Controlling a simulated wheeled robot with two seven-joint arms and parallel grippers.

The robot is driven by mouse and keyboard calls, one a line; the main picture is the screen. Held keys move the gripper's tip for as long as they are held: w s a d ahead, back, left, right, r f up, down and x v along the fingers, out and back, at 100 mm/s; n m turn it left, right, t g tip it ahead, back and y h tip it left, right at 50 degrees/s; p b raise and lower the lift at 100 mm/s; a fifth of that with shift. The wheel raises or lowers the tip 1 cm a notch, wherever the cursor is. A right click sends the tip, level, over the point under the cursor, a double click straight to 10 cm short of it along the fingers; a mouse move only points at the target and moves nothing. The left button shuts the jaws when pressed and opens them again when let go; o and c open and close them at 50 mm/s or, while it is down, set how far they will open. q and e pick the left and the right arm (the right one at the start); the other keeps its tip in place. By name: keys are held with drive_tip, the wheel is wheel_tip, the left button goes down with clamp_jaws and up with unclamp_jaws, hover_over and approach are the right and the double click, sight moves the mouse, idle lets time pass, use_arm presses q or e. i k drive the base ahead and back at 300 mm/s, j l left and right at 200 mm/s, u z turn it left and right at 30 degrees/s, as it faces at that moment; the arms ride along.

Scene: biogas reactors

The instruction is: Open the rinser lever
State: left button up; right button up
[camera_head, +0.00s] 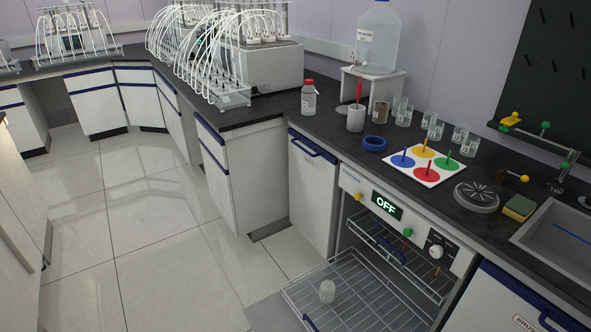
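A round grey rinser plate (477,196) with slots sits on the dark counter left of the sink. Behind it is a small brass valve with a short lever ending in a yellow knob (524,179); it looks like the rinser lever, and its exact position is too small to tell. Neither of my grippers is in view, and nothing touches the plate or the lever.
A yellow-green sponge (519,208) and a sink (561,237) lie to the right, with a tap (565,170) behind. A board with coloured discs (426,164) lies left of the plate. Below, an open washer with its lower rack (350,297) pulled out blocks floor space.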

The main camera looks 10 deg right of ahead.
sight(504, 170)
drive_tip(key=z, duration=1.05)
